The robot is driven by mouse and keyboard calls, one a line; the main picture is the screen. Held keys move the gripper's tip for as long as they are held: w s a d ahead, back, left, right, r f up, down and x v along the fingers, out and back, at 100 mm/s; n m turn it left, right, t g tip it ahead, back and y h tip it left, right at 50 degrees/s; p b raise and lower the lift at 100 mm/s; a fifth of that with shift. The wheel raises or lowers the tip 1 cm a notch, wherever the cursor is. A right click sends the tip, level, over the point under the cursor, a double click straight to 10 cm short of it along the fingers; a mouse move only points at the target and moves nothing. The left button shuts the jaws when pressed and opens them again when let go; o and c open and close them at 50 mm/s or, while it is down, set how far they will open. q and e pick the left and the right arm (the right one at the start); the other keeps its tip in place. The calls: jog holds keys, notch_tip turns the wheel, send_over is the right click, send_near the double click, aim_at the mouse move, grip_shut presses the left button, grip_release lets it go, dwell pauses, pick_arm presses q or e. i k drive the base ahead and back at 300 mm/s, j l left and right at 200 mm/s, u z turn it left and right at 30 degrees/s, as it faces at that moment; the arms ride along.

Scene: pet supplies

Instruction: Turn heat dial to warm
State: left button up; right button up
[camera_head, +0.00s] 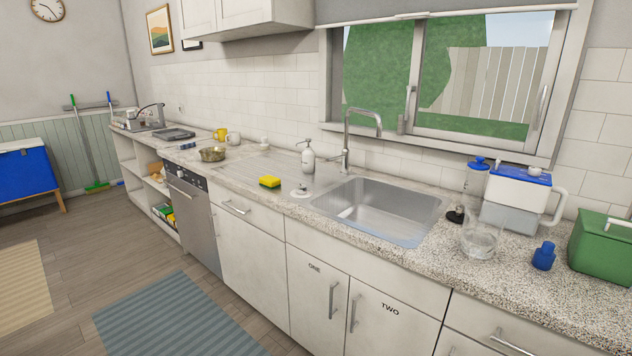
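No dial can be made out clearly as the heat dial, and no "warm" marking is readable. A built-in appliance with a steel front (196,222) stands under the counter at left centre. It has a dark control strip (184,172) along its top with small details too small to read. A grey device (145,119) sits at the far left end of the counter, and its controls cannot be told. Neither of my grippers is in view.
Wooden floor with striped rugs (175,318) lies open in front. A blue cabinet (25,170) stands far left.

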aim_at(302, 188)
jog(key=i+j+z, duration=0.4)
jog(key=j, duration=0.25)
jog(key=i+j+z, duration=0.4)
jog(key=j, duration=0.35)
jog(key=i+j+z, duration=0.15)
jog(key=j, duration=0.3)
jog(key=i, duration=0.1)
